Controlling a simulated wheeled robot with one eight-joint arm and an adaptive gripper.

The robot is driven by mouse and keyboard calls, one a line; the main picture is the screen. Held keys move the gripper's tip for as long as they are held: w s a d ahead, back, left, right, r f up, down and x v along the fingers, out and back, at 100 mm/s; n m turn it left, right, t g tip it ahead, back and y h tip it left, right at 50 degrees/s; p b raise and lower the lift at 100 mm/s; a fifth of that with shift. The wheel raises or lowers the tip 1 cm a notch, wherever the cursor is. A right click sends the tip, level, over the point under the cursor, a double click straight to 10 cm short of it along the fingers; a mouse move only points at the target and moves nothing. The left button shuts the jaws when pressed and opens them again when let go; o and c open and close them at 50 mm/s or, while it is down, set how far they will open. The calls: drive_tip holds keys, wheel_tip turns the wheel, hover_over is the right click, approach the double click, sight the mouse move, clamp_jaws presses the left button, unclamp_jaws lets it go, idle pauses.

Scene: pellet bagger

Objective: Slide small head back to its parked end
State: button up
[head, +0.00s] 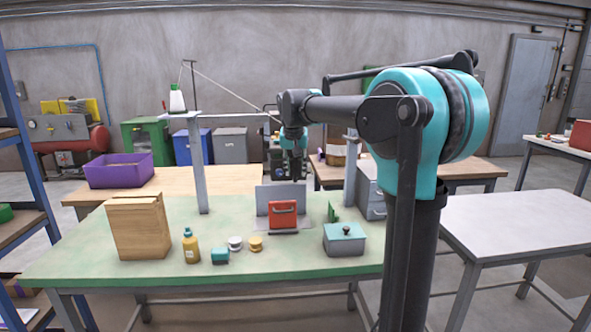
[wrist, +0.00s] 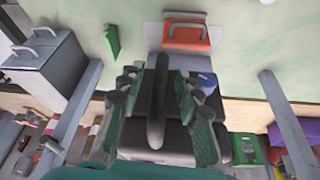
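In the head view, my gripper (head: 293,150) hangs in front of the upright metal frame (head: 200,165), above the back of the green table. In the wrist view, the two teal-and-dark fingers of my gripper (wrist: 158,85) stand apart. A dark block with a raised black bar (wrist: 157,105) lies between them, apparently the small head. I see gaps beside the bar, and no clear contact. In the head view the arm hides most of this spot. A thread runs there from a white cone (head: 177,100) on the frame's left.
A red piece with a handle (head: 283,215) stands before a grey plate below my gripper. The frame's posts flank my gripper.

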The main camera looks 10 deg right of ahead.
clamp_jaws()
drive_tip(key=shift+a, duration=0.15)
drive_tip(key=a, duration=2.6)
drive_tip(key=shift+a, duration=0.4)
unclamp_jaws()
drive_tip(key=d+v, duration=0.1)
drive_tip(key=v, duration=1.1)
drive_tip(key=shift+a, duration=0.45)
